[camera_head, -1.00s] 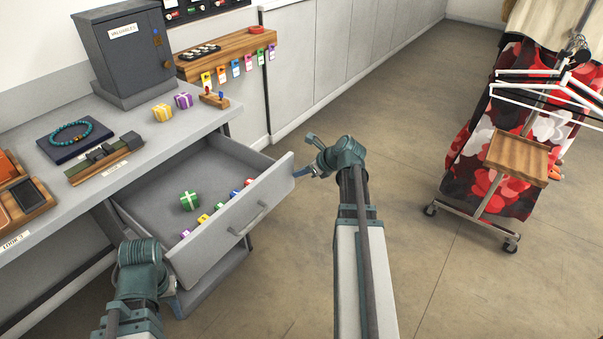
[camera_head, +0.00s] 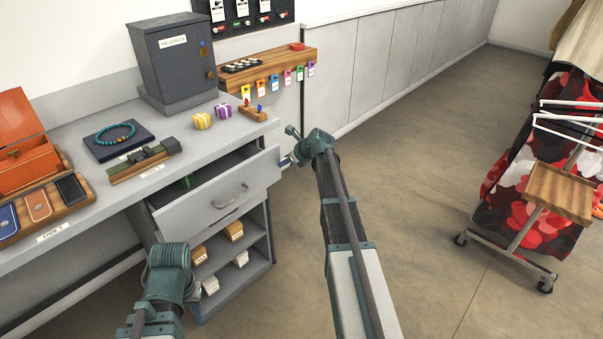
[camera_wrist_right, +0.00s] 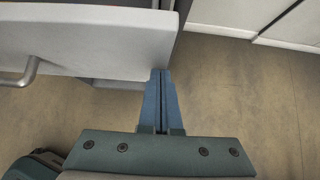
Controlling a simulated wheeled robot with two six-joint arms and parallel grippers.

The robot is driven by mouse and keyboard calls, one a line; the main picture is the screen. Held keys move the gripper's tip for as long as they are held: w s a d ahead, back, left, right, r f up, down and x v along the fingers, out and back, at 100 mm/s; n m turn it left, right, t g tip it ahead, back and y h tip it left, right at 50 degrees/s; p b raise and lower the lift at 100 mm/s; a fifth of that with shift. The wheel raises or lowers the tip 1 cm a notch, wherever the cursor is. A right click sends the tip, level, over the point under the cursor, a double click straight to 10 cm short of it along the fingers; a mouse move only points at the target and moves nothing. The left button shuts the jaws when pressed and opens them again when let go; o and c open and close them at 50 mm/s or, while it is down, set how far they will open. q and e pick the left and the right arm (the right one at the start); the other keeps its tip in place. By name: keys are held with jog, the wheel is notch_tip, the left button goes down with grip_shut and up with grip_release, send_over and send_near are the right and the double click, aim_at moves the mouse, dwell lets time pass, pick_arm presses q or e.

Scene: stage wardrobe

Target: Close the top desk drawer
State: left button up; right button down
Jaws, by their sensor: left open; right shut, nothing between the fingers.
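The top desk drawer (camera_head: 222,193) is grey with a bar handle and stands partly open below the desk top. A green item shows in the gap behind its front panel; the rest of its inside is hidden. My right gripper (camera_head: 287,161) is shut and empty at the right end of the drawer front. In the right wrist view, the blue fingertips (camera_wrist_right: 160,72) are together at the lower right corner of the drawer front (camera_wrist_right: 90,40), seemingly against it. My left arm is at the lower left; its gripper is hidden behind the arm.
Open shelves (camera_head: 237,262) below the drawer hold small boxes. The desk top (camera_head: 110,187) carries a grey safe (camera_head: 176,60), a bracelet on a dark pad (camera_head: 117,138) and two small gift boxes. A garment rack (camera_head: 525,245) stands at the right. The floor between is clear.

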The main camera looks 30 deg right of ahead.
jog(key=w+a, duration=0.3)
jog(key=w, duration=0.6)
jog(key=shift+w+a, duration=0.2)
jog(key=shift+w, duration=0.05)
jog(key=shift+w+r, duration=0.1)
jog(key=s, duration=0.2)
jog(key=s+d, duration=0.1)
jog(key=s, duration=0.1)
jog(key=shift+s+d, duration=0.2)
jog(key=shift+s, duration=0.15)
jog(key=p+v, duration=0.6)
jog(key=v, duration=0.3)
jog(key=shift+w+p, duration=0.15)
jog(key=shift+p, duration=0.25)
jog(key=shift+s+d+r, duration=0.2)
jog(key=shift+s+r, duration=0.05)
jog(key=shift+s, duration=0.1)
